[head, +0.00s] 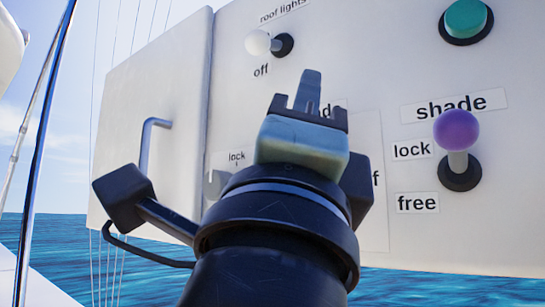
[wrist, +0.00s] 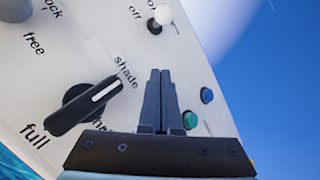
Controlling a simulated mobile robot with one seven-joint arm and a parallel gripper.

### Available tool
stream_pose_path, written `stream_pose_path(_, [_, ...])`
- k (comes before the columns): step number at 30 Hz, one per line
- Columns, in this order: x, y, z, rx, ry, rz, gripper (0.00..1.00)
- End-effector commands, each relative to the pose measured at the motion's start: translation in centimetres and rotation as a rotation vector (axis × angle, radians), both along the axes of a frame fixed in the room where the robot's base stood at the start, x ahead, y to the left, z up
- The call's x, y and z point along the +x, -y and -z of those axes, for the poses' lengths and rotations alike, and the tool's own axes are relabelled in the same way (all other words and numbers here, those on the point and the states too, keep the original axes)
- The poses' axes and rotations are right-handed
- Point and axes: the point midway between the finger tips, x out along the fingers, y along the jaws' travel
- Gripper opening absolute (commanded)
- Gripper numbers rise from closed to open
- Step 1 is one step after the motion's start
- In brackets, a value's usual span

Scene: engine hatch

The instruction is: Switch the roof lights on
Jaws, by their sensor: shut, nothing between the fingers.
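The roof lights switch is a short lever with a white ball knob (head: 257,42) on a black base, under the "roof lights" label (head: 283,11). In the head view the lever points left, with the "off" label (head: 261,70) just below the knob. The white knob also shows at the top of the wrist view (wrist: 163,14), near the "off" label there. My gripper (head: 308,92) is shut and empty, below and right of the switch in the head view and apart from it. In the wrist view its fingers (wrist: 160,75) lie together below the switch.
A purple-knobbed lever (head: 457,130) between "lock" and "free" and a teal button (head: 466,18) are at right. A black dial (wrist: 85,105), green (wrist: 190,119) and blue (wrist: 207,95) buttons lie near my fingers in the wrist view. A door handle (head: 146,145) is at left.

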Motion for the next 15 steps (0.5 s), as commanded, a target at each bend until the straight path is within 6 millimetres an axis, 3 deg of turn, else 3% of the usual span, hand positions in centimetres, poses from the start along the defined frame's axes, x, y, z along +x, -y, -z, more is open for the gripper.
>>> stream_pose_path(1, [0.8, 0.3, -1.6, -0.002, -0.003, 0.004, 0.0])
stream_pose_path(7, [3.3, 1.1, -4.9, -0.002, -0.002, 0.002, 0.0])
stream_pose_path(15, [3.9, -2.0, -5.8, 0.0, -0.002, -0.002, 0.0])
